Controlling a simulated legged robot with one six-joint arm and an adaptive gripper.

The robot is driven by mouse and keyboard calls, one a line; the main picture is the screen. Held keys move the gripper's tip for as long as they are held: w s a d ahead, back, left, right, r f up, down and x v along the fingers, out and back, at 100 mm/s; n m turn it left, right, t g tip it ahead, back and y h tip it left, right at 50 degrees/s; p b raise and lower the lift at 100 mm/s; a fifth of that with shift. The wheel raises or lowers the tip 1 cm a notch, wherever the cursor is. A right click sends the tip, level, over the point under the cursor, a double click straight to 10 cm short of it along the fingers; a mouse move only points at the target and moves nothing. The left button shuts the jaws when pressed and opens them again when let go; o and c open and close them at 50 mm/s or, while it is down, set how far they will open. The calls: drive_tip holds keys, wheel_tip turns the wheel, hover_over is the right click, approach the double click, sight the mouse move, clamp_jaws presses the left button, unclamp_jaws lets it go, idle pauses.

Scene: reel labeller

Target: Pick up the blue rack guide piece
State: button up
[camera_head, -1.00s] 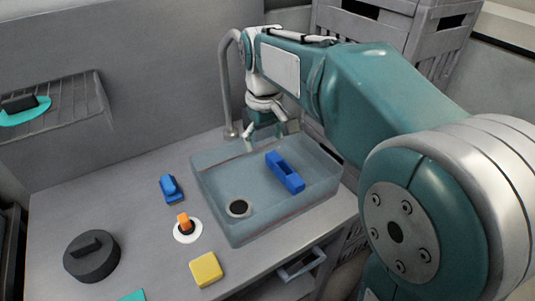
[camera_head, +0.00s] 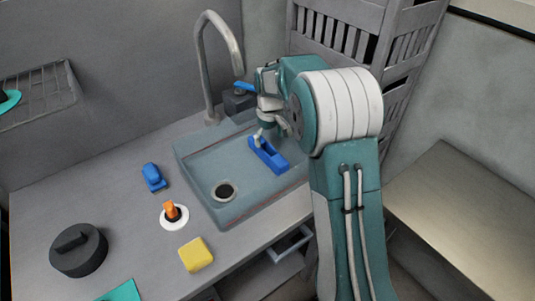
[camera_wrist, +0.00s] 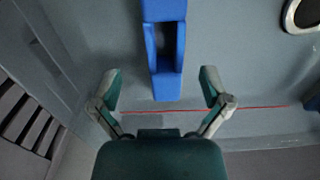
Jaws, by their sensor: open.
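The blue rack guide piece (camera_head: 268,155) is a long slotted block lying in the sink basin, toward its back right. In the wrist view the blue piece (camera_wrist: 165,88) runs down from the top edge, and its near end shows between my fingers. My gripper (camera_head: 270,135) is over the basin at the far end of the piece. In the wrist view my gripper (camera_wrist: 160,80) is open, with one finger on each side of the piece and clear gaps to both. It holds nothing. I cannot tell how far above the piece the fingertips are.
The sink basin (camera_head: 205,155) has raised walls, a drain (camera_head: 224,191) and a tall faucet (camera_head: 205,60) behind. On the counter are a smaller blue item (camera_head: 153,177), an orange-topped piece (camera_head: 171,211), a yellow block (camera_head: 196,255) and a dark round lidded thing (camera_head: 78,250).

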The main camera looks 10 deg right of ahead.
drive_tip(key=f, duration=0.6)
drive_tip(key=shift+s+a, duration=0.1)
drive_tip(key=shift+a, duration=0.15)
clamp_jaws()
